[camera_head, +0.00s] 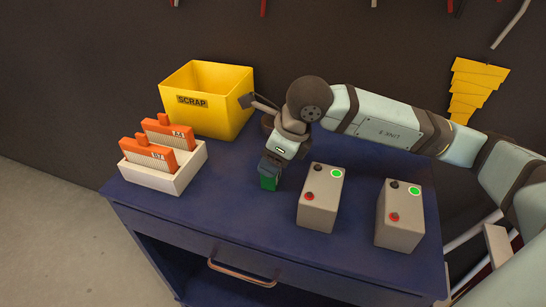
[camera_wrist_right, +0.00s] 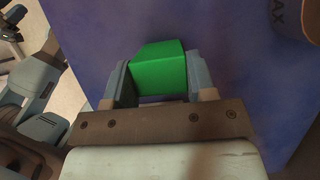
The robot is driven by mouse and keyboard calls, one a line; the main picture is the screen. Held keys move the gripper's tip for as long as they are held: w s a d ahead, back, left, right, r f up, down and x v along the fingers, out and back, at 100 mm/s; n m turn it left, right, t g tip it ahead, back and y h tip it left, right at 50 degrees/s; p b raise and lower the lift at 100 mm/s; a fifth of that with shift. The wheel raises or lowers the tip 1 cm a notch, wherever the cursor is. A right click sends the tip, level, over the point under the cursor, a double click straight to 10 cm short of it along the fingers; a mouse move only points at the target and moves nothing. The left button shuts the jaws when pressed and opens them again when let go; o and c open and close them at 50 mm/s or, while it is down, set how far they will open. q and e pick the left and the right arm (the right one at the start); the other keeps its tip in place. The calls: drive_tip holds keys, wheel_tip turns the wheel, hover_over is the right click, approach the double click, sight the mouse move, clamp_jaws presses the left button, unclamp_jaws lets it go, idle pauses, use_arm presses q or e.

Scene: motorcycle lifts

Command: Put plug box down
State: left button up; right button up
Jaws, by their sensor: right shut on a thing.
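The plug box (camera_head: 268,184) is a small green block over the blue bench top, between the white holder and the grey boxes. My right gripper (camera_head: 272,166) points down and is shut on it. In the right wrist view the green plug box (camera_wrist_right: 160,68) sits between the two fingers, against blue surface. Its underside is hidden, and I cannot tell whether it touches the bench top or hangs just above it. My left gripper is in neither view.
A yellow SCRAP bin (camera_head: 207,122) stands behind left on the blue bench (camera_head: 210,222). A white holder (camera_head: 160,180) carries orange-topped cards (camera_head: 150,152). Two grey button boxes (camera_head: 318,205) (camera_head: 398,225) stand to the right. Bench top in front of the plug box is clear.

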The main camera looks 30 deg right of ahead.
drive_tip(key=shift+f, duration=0.1)
drive_tip(key=o, duration=1)
